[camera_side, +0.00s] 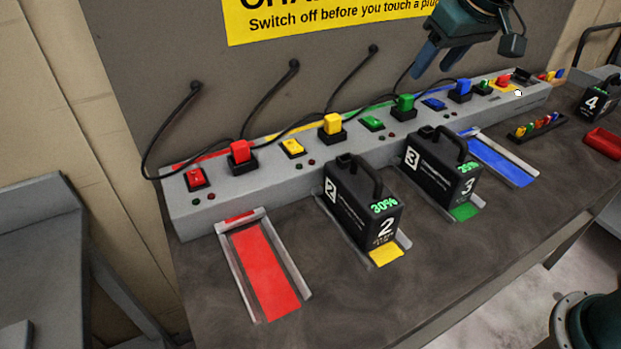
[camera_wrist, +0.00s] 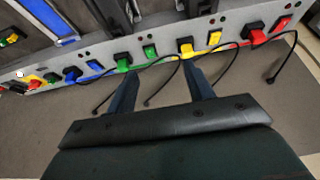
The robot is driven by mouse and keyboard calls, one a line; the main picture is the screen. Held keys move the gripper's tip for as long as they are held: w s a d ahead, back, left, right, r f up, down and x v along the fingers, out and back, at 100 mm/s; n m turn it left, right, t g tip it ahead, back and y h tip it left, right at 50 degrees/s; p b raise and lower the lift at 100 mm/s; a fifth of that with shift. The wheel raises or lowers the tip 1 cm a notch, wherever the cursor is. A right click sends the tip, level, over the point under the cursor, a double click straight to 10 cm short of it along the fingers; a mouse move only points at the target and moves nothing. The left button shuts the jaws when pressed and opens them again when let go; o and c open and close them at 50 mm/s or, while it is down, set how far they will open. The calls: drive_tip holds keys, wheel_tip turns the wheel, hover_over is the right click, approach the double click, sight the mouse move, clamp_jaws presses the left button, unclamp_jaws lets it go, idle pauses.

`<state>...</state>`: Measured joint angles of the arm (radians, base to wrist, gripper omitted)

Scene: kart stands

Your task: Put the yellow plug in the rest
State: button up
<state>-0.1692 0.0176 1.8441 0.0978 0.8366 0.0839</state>
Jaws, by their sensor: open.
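The yellow plug (camera_side: 333,123) sits upright in its black socket on the grey charging strip, with a black cable at it. It also shows in the wrist view (camera_wrist: 186,47). The yellow switch (camera_side: 292,147) is just left of it in the side view. My gripper (camera_side: 433,71) is open and empty, above the strip and to the right of the yellow plug in the side view. In the wrist view my gripper (camera_wrist: 161,82) has its two fingers wide apart, below the strip in the picture. I cannot tell which part is the rest.
Red (camera_side: 240,150), green (camera_side: 403,103) and blue (camera_side: 460,88) plugs stand along the strip (camera_side: 210,196). Battery 2 (camera_side: 362,205) and battery 3 (camera_side: 441,168) stand before it. The red bay (camera_side: 266,272) and blue bay (camera_side: 503,162) are empty. Loose cables hang behind.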

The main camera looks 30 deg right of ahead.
drive_tip(key=s+d+f, duration=0.2)
drive_tip(key=s, duration=1)
drive_tip(key=s+d+f, duration=0.2)
drive_tip(key=s+d, duration=0.1)
drive_tip(key=s, duration=0.9)
drive_tip(key=shift+s+d+t, duration=0.15)
drive_tip(key=shift+s+t, duration=0.15)
drive_tip(key=shift+s, duration=0.1)
